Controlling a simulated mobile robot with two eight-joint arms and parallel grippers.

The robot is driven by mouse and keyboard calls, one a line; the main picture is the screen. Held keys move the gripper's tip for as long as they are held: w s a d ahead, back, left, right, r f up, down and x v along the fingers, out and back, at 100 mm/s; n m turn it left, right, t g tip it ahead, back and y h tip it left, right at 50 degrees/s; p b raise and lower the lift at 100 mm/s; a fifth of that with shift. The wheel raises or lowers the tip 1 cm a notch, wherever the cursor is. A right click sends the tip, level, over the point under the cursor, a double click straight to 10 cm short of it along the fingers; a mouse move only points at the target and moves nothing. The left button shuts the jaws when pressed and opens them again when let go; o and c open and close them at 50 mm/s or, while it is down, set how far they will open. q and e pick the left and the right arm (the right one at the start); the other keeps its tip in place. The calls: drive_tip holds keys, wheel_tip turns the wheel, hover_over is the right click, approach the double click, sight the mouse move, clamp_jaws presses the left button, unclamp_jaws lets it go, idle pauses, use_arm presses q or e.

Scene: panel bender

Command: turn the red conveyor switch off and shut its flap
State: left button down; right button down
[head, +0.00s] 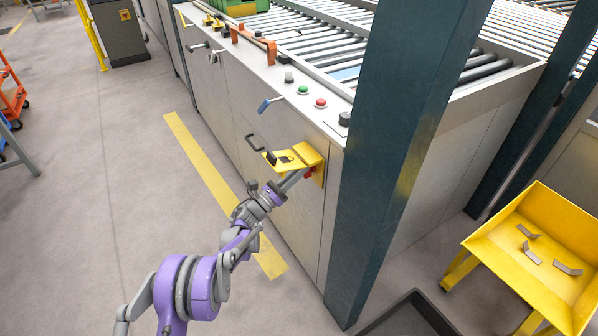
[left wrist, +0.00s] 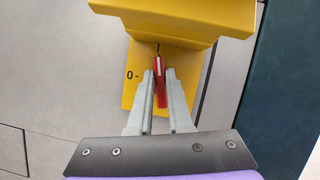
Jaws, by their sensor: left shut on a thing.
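The red conveyor switch (left wrist: 161,88) sits on a yellow plate (left wrist: 190,65) in the left wrist view. Its handle stands nearly upright in line with a short dark mark above it; a "0" mark is on the plate to its left. My left gripper (left wrist: 160,76) is shut on the red handle, one finger on each side. In the head view the left gripper (head: 297,178) reaches under the yellow flap (head: 284,159), which stands open, sticking out from the cabinet. A bit of the red switch (head: 309,172) shows there. The right gripper is not in view.
A dark handle (head: 262,152) sticks out left of the flap, with a blue-handled lever (head: 268,104) above. Green and red buttons (head: 320,103) are on the cabinet top. A dark teal post (head: 395,150) rises right of the switch. A yellow bin (head: 530,262) stands at the right.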

use_arm(q)
drive_tip(key=shift+n, duration=0.4)
drive_tip(key=shift+n+t+y+b, duration=0.35)
drive_tip(key=shift+n+y, duration=0.65)
drive_tip(key=shift+n, duration=1.1)
drive_tip(key=shift+n+t+y+b, duration=0.15)
drive_tip(key=shift+n+t+y, duration=0.65)
drive_tip(key=shift+n, duration=1.3)
drive_tip(key=shift+n+g+y, duration=0.25)
drive_tip(key=shift+n+y, duration=0.05)
drive_tip(key=shift+y, duration=0.1)
drive_tip(key=c, duration=0.8)
unclamp_jaws()
drive_tip(key=shift+c, duration=0.2)
drive_tip(key=v, duration=1.1)
